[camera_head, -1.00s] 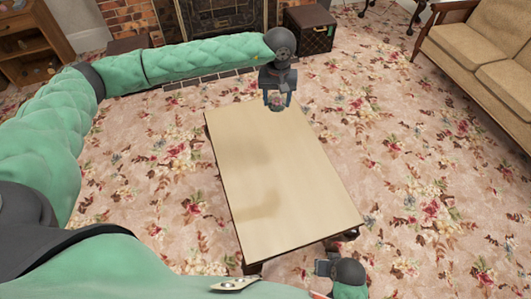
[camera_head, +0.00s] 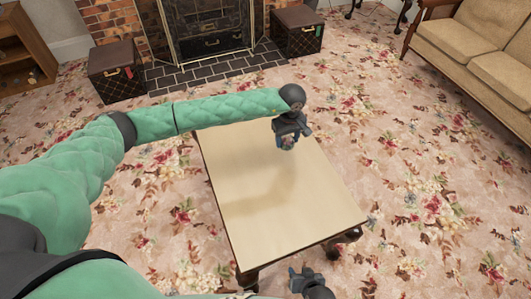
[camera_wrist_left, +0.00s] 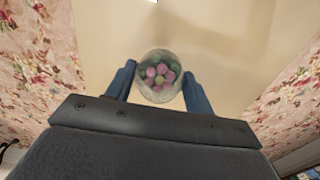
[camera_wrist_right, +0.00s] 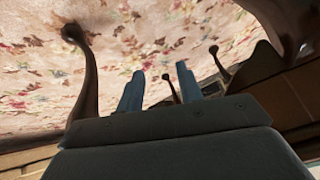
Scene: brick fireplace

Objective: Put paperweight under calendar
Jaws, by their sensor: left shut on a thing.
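The paperweight (camera_wrist_left: 159,78) is a round clear glass piece with pink, green and purple dots inside. My left gripper (camera_wrist_left: 158,84) is shut on it, one blue finger on each side. In the head view my left gripper (camera_head: 287,144) holds it above the far part of the wooden table, clear of the top. My right gripper (camera_head: 302,280) is low, just off the table's near edge. In the right wrist view its fingers (camera_wrist_right: 158,88) stand apart with nothing between them. I cannot make out a calendar in any view.
The light wooden table top (camera_head: 265,215) is bare in the head view. Its dark curved legs (camera_wrist_right: 88,75) show in the right wrist view. A fireplace (camera_head: 208,30), two dark boxes (camera_head: 117,70) and a beige sofa (camera_head: 480,45) stand around the flowered carpet.

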